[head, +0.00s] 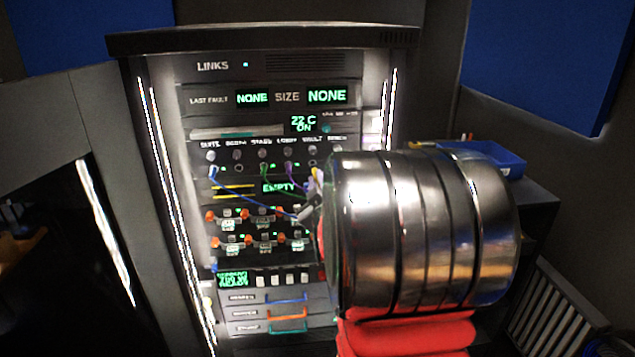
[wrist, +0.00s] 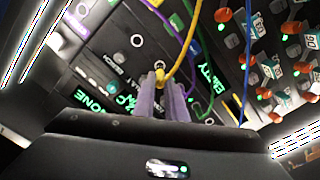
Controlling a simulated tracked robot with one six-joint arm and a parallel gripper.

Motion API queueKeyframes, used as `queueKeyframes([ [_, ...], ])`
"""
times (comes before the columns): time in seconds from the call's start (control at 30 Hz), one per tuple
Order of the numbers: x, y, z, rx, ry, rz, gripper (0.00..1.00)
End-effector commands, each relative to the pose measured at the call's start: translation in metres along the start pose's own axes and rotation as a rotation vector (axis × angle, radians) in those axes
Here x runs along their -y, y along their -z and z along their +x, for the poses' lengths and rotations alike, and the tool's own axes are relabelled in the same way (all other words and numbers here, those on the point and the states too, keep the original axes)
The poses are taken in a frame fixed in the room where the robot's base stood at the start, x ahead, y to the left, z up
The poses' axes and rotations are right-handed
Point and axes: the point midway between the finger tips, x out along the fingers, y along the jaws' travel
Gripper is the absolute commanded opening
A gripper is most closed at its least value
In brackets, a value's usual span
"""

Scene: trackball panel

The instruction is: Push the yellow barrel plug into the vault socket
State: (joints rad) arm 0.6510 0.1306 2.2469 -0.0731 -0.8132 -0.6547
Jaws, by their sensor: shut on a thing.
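The yellow barrel plug (wrist: 160,74) is between my gripper's pale purple fingertips (wrist: 164,90) in the wrist view, and its yellow cable arches away from it. My gripper is shut on it, close to the panel face. In the head view my gripper (head: 311,197) is partly hidden by my own arm, with a bit of yellow at its tip. The vault socket (head: 312,163) is a small dark ring under the VAULT label, just above the gripper tip. I cannot tell whether the plug touches the socket.
Blue (head: 213,172), green (head: 263,170) and purple (head: 289,168) plugs with cables sit in the same row to the left. Below are several orange-handled knobs (head: 211,216) and an EMPTY display (head: 278,187). A blue tray (head: 498,157) stands on the right.

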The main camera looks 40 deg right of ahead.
Motion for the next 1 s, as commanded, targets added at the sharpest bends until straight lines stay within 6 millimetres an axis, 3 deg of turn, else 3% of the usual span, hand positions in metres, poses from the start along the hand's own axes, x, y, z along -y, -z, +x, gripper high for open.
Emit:
queueKeyframes([
  [1.0, 0.0, 0.0, 0.013, 0.0, 0.0, 0.0, 0.0],
])
